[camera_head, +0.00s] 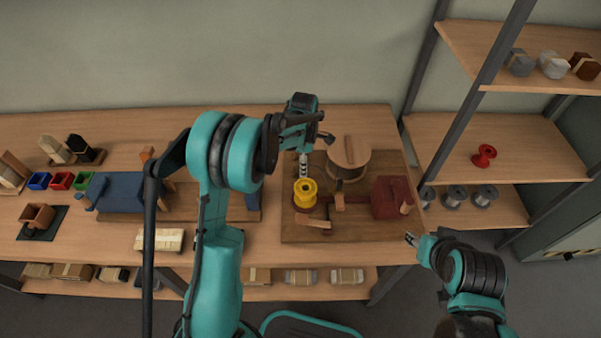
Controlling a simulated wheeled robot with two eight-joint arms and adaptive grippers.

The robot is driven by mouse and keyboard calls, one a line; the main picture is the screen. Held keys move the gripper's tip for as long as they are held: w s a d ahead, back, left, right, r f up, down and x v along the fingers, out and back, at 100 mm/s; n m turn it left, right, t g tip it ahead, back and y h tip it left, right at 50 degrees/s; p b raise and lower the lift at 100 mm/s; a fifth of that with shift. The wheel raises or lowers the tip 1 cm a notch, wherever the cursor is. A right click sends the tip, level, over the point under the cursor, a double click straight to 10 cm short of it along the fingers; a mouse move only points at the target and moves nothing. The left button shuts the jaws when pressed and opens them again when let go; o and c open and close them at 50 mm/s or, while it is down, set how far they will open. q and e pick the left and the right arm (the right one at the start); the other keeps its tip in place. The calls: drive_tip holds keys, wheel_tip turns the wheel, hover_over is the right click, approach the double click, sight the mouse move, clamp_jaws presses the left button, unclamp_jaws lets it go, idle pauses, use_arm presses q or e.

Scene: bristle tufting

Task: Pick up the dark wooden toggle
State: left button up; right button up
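A small dark brown wooden piece, which looks like the toggle (316,224), lies on the brown board (350,233) just below the yellow spool (305,193). A lighter upright wooden piece (339,198) stands beside it to the right. My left arm reaches over the bench, and its gripper (304,166) points down just above the yellow spool, apart from the toggle. Its fingers are too small to tell open from shut. My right gripper (411,239) is off the bench's right front edge, away from the toggle; its finger state is unclear.
A round wooden drum (348,153) and a dark red block (389,199) stand on the board. A blue vise-like block (112,190) and small coloured bins (61,181) are on the left bench. Shelves at right hold a red spool (484,155) and grey spools (455,196).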

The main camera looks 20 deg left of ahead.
use_arm(q)
drive_tip(key=shift+f, duration=0.4)
drive_tip(key=shift+r, duration=0.1)
drive_tip(key=c, duration=0.9)
drive_tip(key=shift+o, duration=0.2)
drive_tip(key=shift+r, duration=0.1)
